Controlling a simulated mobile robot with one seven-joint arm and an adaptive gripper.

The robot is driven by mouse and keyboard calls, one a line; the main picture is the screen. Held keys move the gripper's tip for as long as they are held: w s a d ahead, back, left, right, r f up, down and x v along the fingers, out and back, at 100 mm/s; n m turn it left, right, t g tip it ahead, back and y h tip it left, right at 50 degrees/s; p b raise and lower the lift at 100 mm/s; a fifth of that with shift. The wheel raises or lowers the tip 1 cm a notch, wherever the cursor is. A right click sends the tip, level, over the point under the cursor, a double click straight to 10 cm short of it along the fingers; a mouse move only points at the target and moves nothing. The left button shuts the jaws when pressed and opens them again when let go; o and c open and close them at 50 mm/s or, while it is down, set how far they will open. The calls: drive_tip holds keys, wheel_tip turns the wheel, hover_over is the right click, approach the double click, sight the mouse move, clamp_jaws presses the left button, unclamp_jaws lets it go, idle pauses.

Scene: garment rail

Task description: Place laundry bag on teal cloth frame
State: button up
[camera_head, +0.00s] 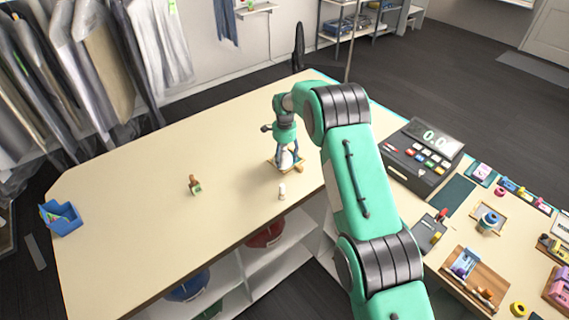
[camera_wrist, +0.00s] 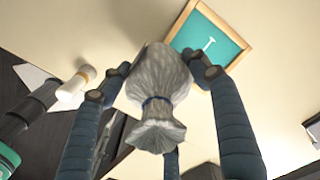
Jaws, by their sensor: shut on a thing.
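The laundry bag is a small grey-white pouch tied with a dark blue band (camera_wrist: 157,90). My gripper (camera_wrist: 161,72) is shut on it, with blue fingers on both sides of the bag. In the head view the white bag (camera_head: 286,159) shows between the fingers of my gripper (camera_head: 286,153), low over the table. The teal cloth frame (camera_wrist: 218,46) has a wooden rim and a small white mark. The bag overlaps its lower left part in the wrist view. In the head view the frame's rim (camera_head: 271,162) shows around the bag. I cannot tell whether they touch.
A small white bottle (camera_head: 282,191) stands just in front of the frame; it also shows in the wrist view (camera_wrist: 75,86). A brown bottle (camera_head: 194,185) and a blue bin (camera_head: 60,218) are farther left. A till (camera_head: 425,153) stands to the right. The left table top is mostly clear.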

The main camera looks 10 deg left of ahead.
idle(0.3)
drive_tip(key=shift+f, duration=1.85)
drive_tip(key=shift+f, duration=0.1)
drive_tip(key=o, duration=1.3)
drive_tip(key=shift+r+b, duration=0.45)
drive_tip(key=shift+r, duration=5.65)
